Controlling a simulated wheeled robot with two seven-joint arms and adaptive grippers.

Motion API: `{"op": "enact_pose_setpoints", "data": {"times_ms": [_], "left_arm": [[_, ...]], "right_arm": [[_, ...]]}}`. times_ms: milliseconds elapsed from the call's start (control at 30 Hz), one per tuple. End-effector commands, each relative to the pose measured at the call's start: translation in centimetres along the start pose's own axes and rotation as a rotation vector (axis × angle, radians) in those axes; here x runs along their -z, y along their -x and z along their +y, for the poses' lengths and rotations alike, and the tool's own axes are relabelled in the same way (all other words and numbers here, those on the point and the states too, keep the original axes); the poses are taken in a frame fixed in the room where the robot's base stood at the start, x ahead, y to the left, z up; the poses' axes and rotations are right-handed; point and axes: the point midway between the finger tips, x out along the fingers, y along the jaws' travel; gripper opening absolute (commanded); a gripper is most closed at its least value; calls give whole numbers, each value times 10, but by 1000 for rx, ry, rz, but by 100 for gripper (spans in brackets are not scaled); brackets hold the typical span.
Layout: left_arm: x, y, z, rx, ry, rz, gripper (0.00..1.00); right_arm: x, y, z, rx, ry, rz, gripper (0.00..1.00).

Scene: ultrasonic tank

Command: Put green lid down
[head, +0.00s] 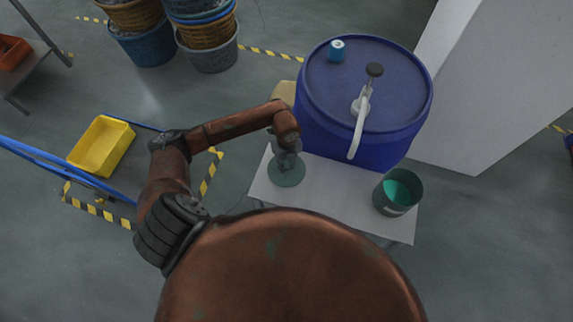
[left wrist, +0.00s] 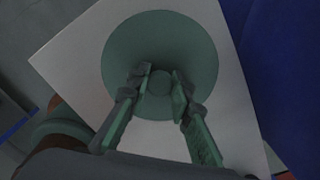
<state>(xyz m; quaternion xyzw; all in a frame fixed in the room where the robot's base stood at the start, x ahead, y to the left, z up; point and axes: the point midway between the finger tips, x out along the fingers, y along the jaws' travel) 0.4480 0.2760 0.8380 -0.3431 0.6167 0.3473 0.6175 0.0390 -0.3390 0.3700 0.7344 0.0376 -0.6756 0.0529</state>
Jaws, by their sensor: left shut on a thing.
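The green lid (head: 287,175) is a round dull-green disc over the left part of the white table (head: 333,192). In the left wrist view the lid (left wrist: 122,48) lies flat below the fingers, with a small round knob at its middle. My left gripper (head: 287,157) points down at the lid. In the left wrist view the gripper (left wrist: 160,82) has its two fingers on either side of the knob, shut on it. I cannot tell whether the lid touches the table. My right gripper is not in view.
A dark green bucket (head: 385,205) with green liquid stands open at the table's right end. A blue drum (head: 318,90) with a hand pump (head: 358,132) and a small blue can (head: 337,50) stands behind the table. The table's middle is bare. A yellow bin (head: 100,146) is at left.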

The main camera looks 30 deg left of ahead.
Motion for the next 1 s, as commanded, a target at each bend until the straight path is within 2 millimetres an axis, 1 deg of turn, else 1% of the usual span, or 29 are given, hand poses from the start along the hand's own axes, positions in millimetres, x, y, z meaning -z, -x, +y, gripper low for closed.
{"op": "enact_pose_setpoints", "data": {"times_ms": [133, 167, 400, 667, 767, 867, 1000], "left_arm": [[0, -3, 0, 0, 0, 0, 0], [0, -3, 0, 0, 0, 0, 21], [0, -3, 0, -1, 1, 0, 37], [0, -2, 0, -1, 1, 0, 37], [0, 3, 0, 0, 1, -1, 37], [-1, 15, -1, 3, 0, -2, 37], [-1, 42, -1, 4, -1, -4, 37]], "right_arm": [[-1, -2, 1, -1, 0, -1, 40], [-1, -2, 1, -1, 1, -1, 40], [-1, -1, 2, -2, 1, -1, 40], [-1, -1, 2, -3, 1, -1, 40], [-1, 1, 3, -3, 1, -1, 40], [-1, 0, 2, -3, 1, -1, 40], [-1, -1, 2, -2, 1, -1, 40]]}}
